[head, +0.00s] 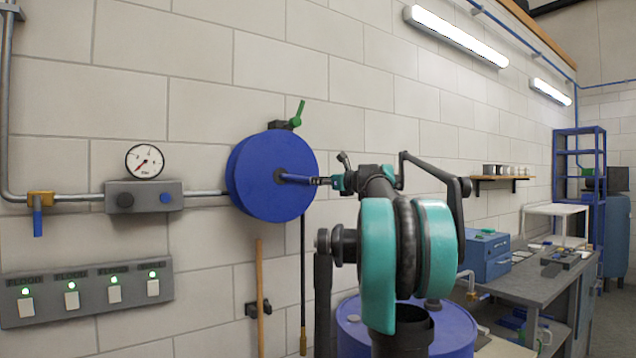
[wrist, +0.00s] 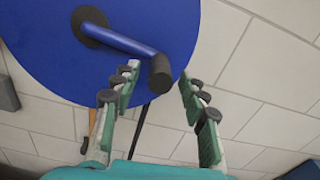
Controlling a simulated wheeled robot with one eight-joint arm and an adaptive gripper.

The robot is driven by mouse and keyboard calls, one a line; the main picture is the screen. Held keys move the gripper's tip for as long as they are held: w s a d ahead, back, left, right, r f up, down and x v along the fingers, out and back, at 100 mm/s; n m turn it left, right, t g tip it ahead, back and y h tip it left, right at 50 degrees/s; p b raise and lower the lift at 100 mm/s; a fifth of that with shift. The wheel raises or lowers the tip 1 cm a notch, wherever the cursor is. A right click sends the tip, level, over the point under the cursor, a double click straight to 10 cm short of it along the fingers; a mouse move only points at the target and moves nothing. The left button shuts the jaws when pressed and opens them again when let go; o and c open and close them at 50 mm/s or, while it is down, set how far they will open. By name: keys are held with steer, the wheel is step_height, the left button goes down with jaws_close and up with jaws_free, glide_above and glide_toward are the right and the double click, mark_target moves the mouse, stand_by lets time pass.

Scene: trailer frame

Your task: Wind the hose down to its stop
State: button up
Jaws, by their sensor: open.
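The hose reel is a blue drum (head: 262,180) on the wall, and its face fills the upper left of the wrist view (wrist: 50,55). A blue crank arm (wrist: 125,40) runs from its dark hub to a dark grip (wrist: 160,74). My gripper (wrist: 159,80) is open, with teal-padded fingers on either side of the grip in the picture. I cannot tell whether the grip is fully between them, and no contact shows. In the head view my gripper (head: 335,182) is at the crank's outer end. The black hose (head: 303,260) hangs below the drum to a brass-coloured end (head: 303,343).
A green lever (head: 297,115) sits above the drum. A wooden handle (head: 261,290) hangs below it. A gauge box (head: 144,195) and switch panel (head: 88,292) are at left. A blue barrel (head: 455,330) and a workbench (head: 540,275) stand at right.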

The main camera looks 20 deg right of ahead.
steer(key=shift+x, duration=1.45)
jaws_close()
